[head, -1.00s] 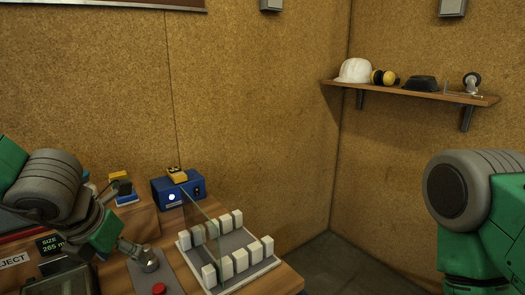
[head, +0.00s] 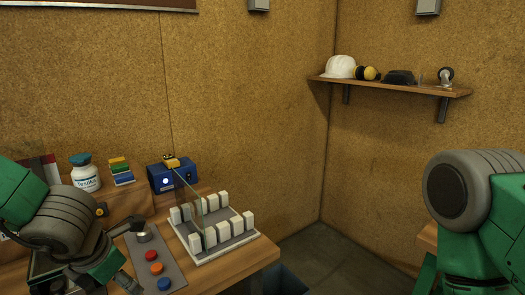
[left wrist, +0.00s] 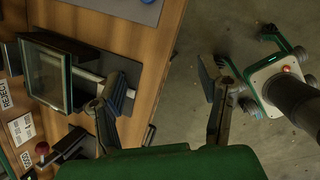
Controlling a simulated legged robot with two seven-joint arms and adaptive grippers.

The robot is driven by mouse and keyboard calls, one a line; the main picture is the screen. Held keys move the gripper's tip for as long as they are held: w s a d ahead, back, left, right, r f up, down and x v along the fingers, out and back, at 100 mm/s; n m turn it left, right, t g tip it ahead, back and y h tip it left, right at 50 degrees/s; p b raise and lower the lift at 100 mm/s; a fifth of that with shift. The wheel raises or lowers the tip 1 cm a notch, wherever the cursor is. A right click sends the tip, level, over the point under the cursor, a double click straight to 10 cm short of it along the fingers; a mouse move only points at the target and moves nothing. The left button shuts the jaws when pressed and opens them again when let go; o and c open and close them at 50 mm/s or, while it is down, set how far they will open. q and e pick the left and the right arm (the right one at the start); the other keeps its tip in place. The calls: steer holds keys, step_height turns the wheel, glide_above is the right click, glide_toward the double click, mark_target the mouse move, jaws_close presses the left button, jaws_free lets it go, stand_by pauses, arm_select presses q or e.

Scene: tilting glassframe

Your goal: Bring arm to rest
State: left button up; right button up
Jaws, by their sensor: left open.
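My left gripper (head: 128,284) is low at the left in the head view, near the front of the bench and the button panel. In the left wrist view its two fingers are spread wide with nothing between them (left wrist: 163,85). It hangs near the bench edge, with floor showing between the fingers. A thin glass pane (head: 187,192) stands tilted in a white slotted rack (head: 240,240) on the bench, apart from the gripper. My right arm shows at the right of the head view, but its gripper is out of the picture.
A grey panel (head: 159,255) with a knob and coloured buttons lies left of the rack. A blue box (head: 186,177) and a white bottle (head: 86,174) stand behind. A black-framed glass fixture (left wrist: 47,76) is beside the left finger in the wrist view. Open floor lies beyond the bench edge.

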arm_select(q)
steer(key=s+a+f+m+b, duration=0.1)
steer(key=s+f+m+b, duration=0.1)
steer(key=s+f+m, duration=0.35)
steer(key=s+a+f+m+g+y+b, duration=0.1)
steer(key=s+f+m, duration=0.1)
steer(key=f+m, duration=0.6)
steer(key=s+f+m+b, duration=0.2)
steer(key=s+f+m, duration=0.1)
steer(key=f, duration=0.6)
steer(key=s+d+f+m+g+h+b, duration=0.1)
steer(key=s+f+m+g+b, duration=0.1)
steer(key=s+f+m, duration=0.9)
steer(key=s+m+b, duration=0.1)
steer(key=s+m, duration=0.3)
steer(key=shift+g, duration=0.4)
steer(key=shift+w+f, duration=0.1)
steer(key=shift+w, duration=0.05)
